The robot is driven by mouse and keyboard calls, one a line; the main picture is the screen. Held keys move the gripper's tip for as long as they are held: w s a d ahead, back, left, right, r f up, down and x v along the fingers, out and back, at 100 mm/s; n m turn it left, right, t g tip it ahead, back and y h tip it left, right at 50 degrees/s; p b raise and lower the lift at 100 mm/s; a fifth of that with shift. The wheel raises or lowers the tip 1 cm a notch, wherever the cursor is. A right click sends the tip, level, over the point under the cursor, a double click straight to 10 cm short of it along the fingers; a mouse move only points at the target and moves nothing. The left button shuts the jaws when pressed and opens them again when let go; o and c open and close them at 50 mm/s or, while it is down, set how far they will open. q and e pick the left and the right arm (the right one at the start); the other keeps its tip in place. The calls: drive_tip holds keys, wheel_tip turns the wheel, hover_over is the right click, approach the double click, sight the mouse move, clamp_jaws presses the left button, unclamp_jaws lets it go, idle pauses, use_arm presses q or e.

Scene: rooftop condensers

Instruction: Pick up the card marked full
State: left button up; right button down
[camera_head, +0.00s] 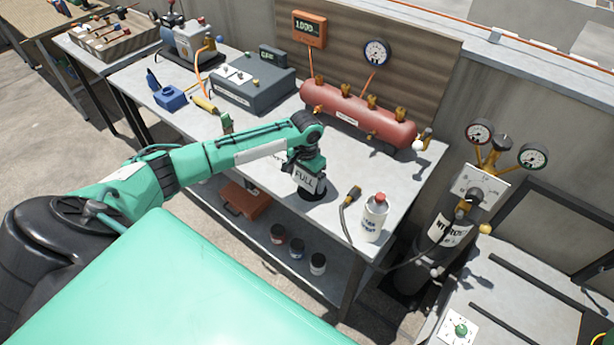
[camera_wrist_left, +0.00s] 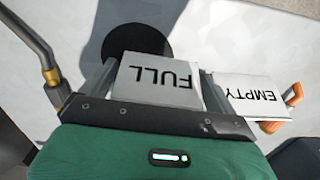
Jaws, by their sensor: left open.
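The white card marked FULL (camera_head: 304,180) is by the black round disc (camera_head: 314,194) on the grey workbench. In the left wrist view the FULL card (camera_wrist_left: 158,77) shows between the two fingers of my left gripper (camera_wrist_left: 157,70), with the black disc (camera_wrist_left: 137,39) behind its edge. The fingers are open, one on each side of the card; I cannot tell whether they touch it. My left gripper (camera_head: 306,170) also shows in the head view, just above the card. A second white card marked EMPTY (camera_wrist_left: 252,93) lies beside the right finger. My right gripper is out of view.
A white bottle with a red cap (camera_head: 374,217) and a black-yellow hose fitting (camera_head: 350,198) stand to the right. A red manifold tank (camera_head: 358,115) is behind. A grey case (camera_head: 252,92) and a blue tool (camera_head: 171,97) are farther left. Several jars sit on the lower shelf.

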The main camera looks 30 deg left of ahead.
use_arm(q)
drive_tip(key=c, duration=0.7)
drive_tip(key=shift+c, duration=0.2)
